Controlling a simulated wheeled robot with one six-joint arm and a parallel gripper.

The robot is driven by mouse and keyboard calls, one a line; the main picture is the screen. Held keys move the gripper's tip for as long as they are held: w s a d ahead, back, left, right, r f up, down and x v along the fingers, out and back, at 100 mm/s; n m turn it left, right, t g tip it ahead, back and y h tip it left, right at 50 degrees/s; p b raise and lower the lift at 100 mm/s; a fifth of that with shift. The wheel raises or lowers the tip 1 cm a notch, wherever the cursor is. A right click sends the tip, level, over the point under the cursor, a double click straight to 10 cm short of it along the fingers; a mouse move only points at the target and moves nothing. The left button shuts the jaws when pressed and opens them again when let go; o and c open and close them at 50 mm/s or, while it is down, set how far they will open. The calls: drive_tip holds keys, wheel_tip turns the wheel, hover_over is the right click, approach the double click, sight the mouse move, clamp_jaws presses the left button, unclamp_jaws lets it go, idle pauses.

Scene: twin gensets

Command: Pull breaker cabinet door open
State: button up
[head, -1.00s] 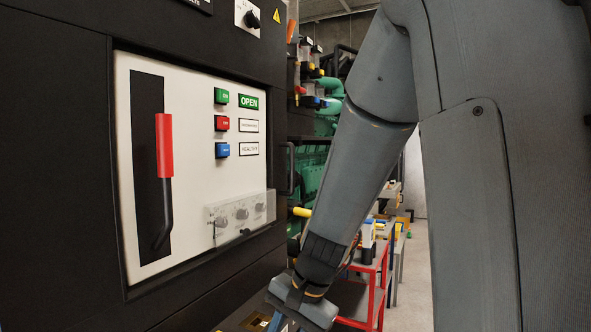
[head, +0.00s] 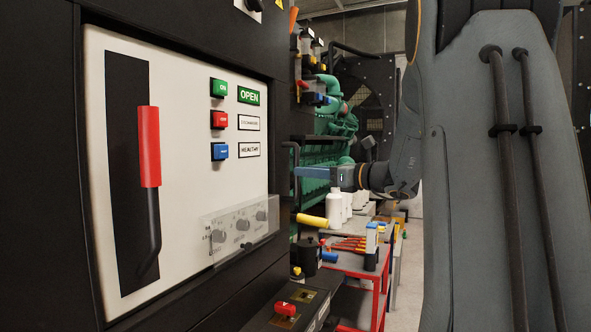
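The breaker cabinet (head: 38,180) fills the left of the head view, black with a white breaker panel (head: 185,90) set in its front. A dark upright pull handle (head: 291,158) stands at the cabinet's right edge, partly hard to make out. My gripper (head: 300,172) is level with this handle, its blue fingers pointing left at it from the right. The fingers overlap the handle in the picture; I cannot tell whether they touch it. They show edge-on, so their opening is hidden. The door looks closed.
A red-handled lever (head: 149,145) and coloured buttons sit on the white panel. A red cart (head: 350,262) with bottles and tools stands below my gripper. A yellow cylinder (head: 311,220) sticks out under it. Green engine parts (head: 335,125) are behind.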

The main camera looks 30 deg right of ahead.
sight(297, 194)
drive_tip(key=shift+p+x, duration=0.65)
drive_tip(key=shift+x, duration=1.7)
clamp_jaws()
